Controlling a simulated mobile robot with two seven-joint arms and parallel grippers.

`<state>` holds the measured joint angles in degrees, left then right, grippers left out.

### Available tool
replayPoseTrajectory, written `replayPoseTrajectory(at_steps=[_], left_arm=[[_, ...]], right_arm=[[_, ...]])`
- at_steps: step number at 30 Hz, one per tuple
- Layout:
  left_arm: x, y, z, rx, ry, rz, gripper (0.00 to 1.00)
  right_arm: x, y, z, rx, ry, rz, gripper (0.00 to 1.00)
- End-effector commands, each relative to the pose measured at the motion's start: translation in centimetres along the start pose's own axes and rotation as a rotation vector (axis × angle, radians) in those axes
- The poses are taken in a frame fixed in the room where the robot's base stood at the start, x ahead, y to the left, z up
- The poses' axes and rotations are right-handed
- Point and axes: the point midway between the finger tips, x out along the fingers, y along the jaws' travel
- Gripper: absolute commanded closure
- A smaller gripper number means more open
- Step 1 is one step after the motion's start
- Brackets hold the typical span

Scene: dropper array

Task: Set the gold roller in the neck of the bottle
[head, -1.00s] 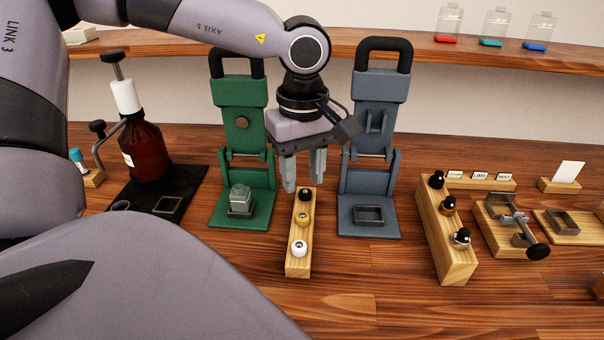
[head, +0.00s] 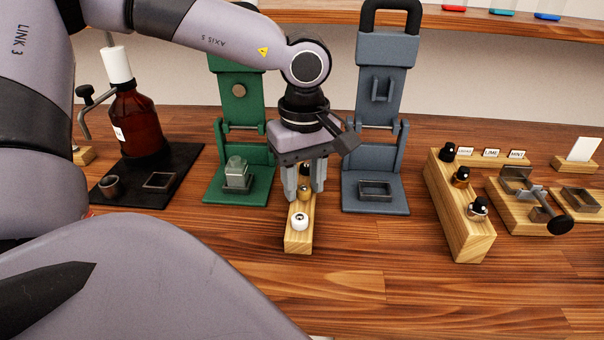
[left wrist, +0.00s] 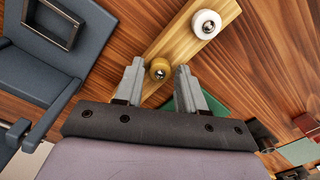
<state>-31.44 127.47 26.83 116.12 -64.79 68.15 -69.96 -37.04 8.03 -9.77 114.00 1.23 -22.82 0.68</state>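The gold roller (head: 304,192) sits in the middle of a narrow wooden block (head: 299,241), between a white roller (head: 299,221) in front and a dark one behind. My left gripper (head: 305,186) points down over the block, its fingers apart on either side of the gold roller. In the left wrist view the gold roller (left wrist: 160,69) shows between the two fingertips, with a gap on each side. A small clear grey bottle (head: 237,174) stands on the base of the green press (head: 262,186). My right gripper is not in view.
A blue-grey press (head: 375,205) with an empty square holder stands right of the block. Farther right is a wooden rack (head: 463,232) with several dark-topped pieces. A brown pump bottle (head: 137,122) stands on a black mat at left. The front table is clear.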

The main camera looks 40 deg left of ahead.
Motion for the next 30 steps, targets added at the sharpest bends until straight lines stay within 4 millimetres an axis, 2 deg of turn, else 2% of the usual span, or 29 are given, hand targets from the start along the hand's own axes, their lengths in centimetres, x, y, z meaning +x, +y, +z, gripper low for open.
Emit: replayPoseTrajectory(at_steps=[5, 6, 8, 9, 19, 30], left_arm=[[-0.1, 0.0, 0.0, 0.000, 0.000, 0.000, 0.61], [-0.1, 0.0, 0.0, 0.000, 0.000, 0.000, 0.67], [-0.1, 0.0, 0.0, 0.000, 0.000, 0.000, 0.87], [-0.1, 0.0, 0.0, 0.000, 0.000, 0.000, 1.00], [-0.6, 0.0, 0.0, 0.000, 0.000, 0.000, 1.00], [-3.5, 0.0, 0.0, 0.000, 0.001, 0.001, 1.00]], right_arm=[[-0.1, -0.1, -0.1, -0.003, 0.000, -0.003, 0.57], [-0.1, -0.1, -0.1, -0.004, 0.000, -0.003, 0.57], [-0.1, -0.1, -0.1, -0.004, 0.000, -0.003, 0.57], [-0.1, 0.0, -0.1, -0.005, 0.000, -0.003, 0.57], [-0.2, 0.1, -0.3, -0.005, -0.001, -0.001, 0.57], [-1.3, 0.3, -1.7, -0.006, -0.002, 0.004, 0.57]])
